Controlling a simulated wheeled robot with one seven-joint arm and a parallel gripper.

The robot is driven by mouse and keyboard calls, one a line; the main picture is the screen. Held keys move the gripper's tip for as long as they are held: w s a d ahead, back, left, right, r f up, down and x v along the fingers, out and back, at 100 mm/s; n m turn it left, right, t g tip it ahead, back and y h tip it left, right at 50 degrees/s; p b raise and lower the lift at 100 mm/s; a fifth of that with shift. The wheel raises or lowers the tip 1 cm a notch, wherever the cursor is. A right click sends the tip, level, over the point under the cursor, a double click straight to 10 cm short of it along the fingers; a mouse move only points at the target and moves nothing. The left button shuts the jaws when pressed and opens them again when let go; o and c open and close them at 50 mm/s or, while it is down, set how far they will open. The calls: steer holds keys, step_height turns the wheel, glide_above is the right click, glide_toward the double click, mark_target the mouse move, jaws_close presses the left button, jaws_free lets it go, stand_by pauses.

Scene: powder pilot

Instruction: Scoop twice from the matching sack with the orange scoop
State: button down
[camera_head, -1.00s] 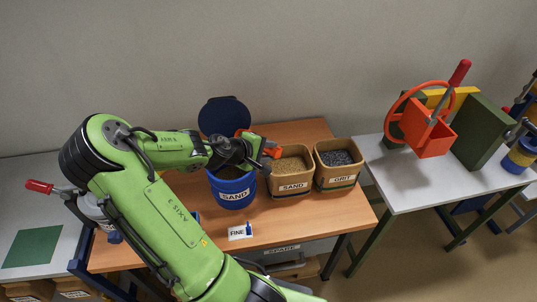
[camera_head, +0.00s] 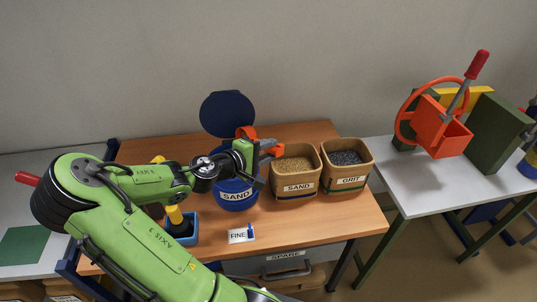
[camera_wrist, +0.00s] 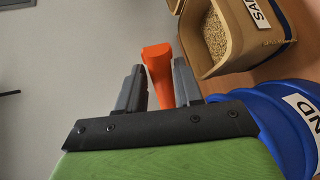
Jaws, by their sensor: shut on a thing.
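My gripper (camera_head: 264,148) is shut on the orange scoop, which shows between the two grey fingers in the wrist view (camera_wrist: 158,75). In the head view, orange parts of the scoop (camera_head: 275,148) show beside the fingers. The gripper is above the blue SAND bin (camera_head: 236,200) and left of the tan SAND sack (camera_head: 294,189). I cannot tell whether the scoop holds anything. The SAND sack holds light brown grains (camera_wrist: 214,35). The tan GRIT sack (camera_head: 346,183) to its right holds dark grains. A small card (camera_head: 238,237) reads FINE.
The blue bin's round lid (camera_head: 227,115) stands open behind it. A yellow-handled tool (camera_head: 175,214) stands in a blue holder (camera_head: 183,237) at the left. A white table (camera_head: 405,190) at the right carries an orange hopper with a wheel (camera_head: 440,130).

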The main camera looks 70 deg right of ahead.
steer(key=shift+w+a+f+g+h+b, duration=0.3)
steer(key=shift+h+b, duration=0.4)
steer(key=shift+b, duration=0.7)
steer(key=h+b, duration=0.1)
steer(key=b, duration=0.2)
steer(key=shift+w+a+g, duration=0.1)
steer(key=shift+a+g, duration=0.3)
steer(key=h+b, duration=0.1)
steer(key=b, duration=0.1)
steer(key=h+b, duration=0.1)
steer(key=b, duration=0.1)
steer(key=shift+w+a+f+g, duration=0.1)
steer(key=shift+w+a+g, duration=0.1)
steer(key=shift+a+g, duration=0.2)
steer(key=g+h, duration=0.1)
steer(key=a+h, duration=0.1)
steer(key=h, duration=0.1)
steer(key=w+f+g+h, duration=0.1)
steer(key=shift+a+g+h, duration=0.3)
steer(key=shift+a+h, duration=0.05)
steer(key=shift+h, duration=0.05)
